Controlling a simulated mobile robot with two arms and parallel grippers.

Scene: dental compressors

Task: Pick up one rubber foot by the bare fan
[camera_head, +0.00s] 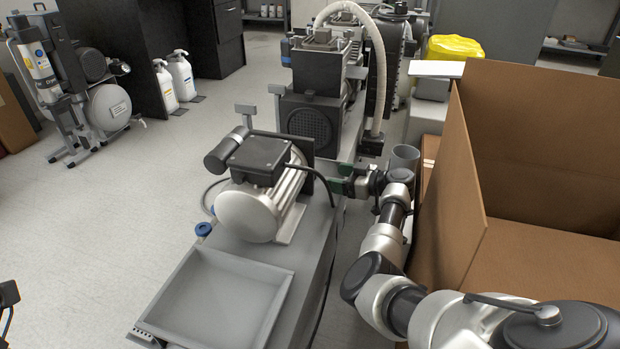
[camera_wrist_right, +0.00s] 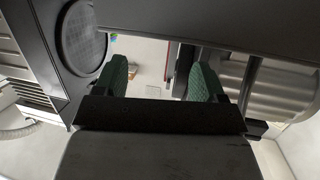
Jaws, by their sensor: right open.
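My right gripper (camera_head: 341,184) reaches in from the right, just behind the silver motor (camera_head: 258,195) and in front of the round fan grille (camera_head: 310,126). In the right wrist view its green-padded fingers (camera_wrist_right: 160,82) are apart with nothing held between them. The round mesh grille (camera_wrist_right: 83,38) shows at upper left there. I cannot make out a rubber foot for certain in either view. A small brownish thing (camera_wrist_right: 132,72) shows between the fingers, farther off, too small to name. Only a black part at the lower left edge of the head view may belong to my left gripper.
A large open cardboard box (camera_head: 465,190) stands close beside my right arm. An empty grey tray (camera_head: 225,300) sits at the front of the bench. A pale hose (camera_head: 376,80) arches over the machines behind. The floor (camera_head: 120,210) at left is clear.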

